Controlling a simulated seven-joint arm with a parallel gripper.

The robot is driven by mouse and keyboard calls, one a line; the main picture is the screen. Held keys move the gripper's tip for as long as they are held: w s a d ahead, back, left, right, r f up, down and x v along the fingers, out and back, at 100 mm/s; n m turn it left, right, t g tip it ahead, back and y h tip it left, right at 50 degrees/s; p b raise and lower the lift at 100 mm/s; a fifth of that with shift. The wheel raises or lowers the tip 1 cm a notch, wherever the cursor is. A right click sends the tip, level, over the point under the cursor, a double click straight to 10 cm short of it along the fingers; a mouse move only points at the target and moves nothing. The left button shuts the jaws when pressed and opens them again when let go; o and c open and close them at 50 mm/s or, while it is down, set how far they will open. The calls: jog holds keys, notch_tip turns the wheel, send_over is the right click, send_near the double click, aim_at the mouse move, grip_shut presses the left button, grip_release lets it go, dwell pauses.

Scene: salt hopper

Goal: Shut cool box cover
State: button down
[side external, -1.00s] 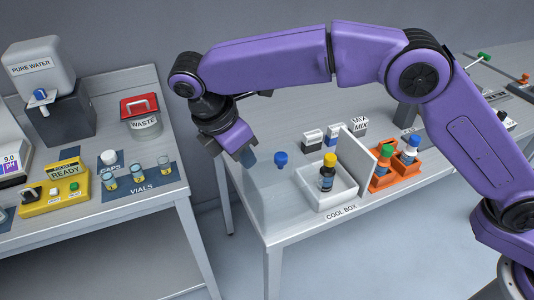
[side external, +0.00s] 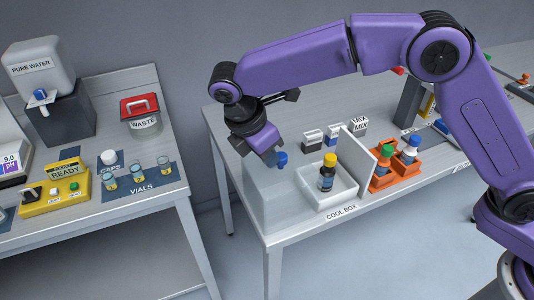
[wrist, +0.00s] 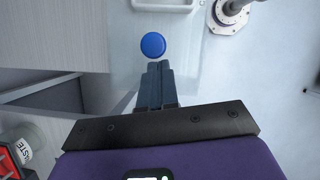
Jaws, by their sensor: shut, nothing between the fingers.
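The cool box (side external: 318,204) is a white open-topped tray on the right-hand table, with a dark yellow-capped bottle (side external: 327,175) upright inside. Its clear cover (side external: 268,200) is open, a see-through panel at the box's left. A blue knob (side external: 282,160) shows at its upper part. My gripper (side external: 272,159) is shut and empty, pointing down just left of the knob. In the wrist view the shut fingers (wrist: 156,82) end just short of the round blue knob (wrist: 153,45); whether they touch it or the clear panel I cannot tell. The box's edge (wrist: 165,7) shows at the top.
A white upright panel (side external: 359,153) stands right of the box, then orange holders (side external: 384,181) with capped bottles. Small labelled blocks (side external: 333,133) stand behind. The left-hand table holds a waste pot (side external: 144,121), vials and a yellow station, across a gap.

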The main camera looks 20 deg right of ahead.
jog(key=d, duration=1.4)
jog(key=shift+d, duration=0.2)
jog(key=shift+f, duration=0.1)
